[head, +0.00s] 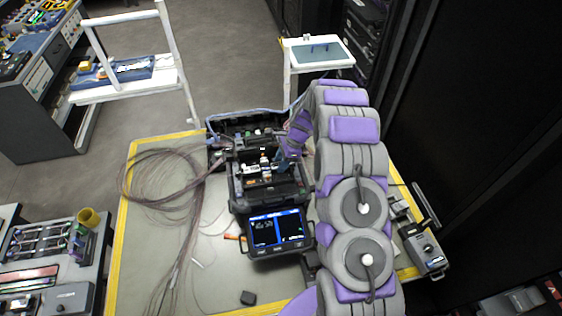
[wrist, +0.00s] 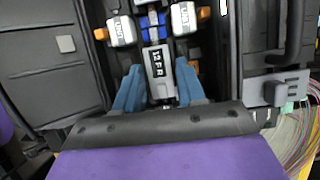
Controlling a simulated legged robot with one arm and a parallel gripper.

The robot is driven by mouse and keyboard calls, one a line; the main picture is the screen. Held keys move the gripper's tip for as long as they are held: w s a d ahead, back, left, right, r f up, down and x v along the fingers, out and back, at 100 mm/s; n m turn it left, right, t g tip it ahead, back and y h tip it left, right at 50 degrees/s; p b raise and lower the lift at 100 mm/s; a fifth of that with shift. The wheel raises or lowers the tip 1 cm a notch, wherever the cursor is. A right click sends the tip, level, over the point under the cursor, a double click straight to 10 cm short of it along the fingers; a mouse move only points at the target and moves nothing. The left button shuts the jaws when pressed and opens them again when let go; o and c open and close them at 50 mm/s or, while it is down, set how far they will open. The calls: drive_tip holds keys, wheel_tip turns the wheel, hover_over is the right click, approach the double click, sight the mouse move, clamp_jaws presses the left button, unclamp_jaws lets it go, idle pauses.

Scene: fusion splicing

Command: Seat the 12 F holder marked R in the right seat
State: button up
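The fusion splicer (head: 268,200) stands on the table with its lid open and its screen lit. In the wrist view, the grey-white holder marked 12 F R (wrist: 160,76) lies along the middle of the splicer's work area. My gripper (wrist: 160,68) has its blue fingers on both sides of the holder, apparently touching it. In the head view, my gripper (head: 284,163) reaches into the right part of the splicer. The right seat under the holder is hidden, so I cannot tell if the holder rests fully in it. A blue part (wrist: 153,26) lies just beyond the holder.
White clamps marked with letters stand left (wrist: 121,31) and right (wrist: 184,18) beyond the holder. A loose fibre bundle (head: 165,185) covers the table's left side. A grey device (head: 424,248) stands at the table's right edge. A small black block (head: 248,298) lies in front.

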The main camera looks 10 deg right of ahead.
drive_tip(key=shift+o, duration=0.4)
drive_tip(key=p+v, duration=0.1)
drive_tip(key=v, duration=1.6)
drive_tip(key=shift+d, duration=0.15)
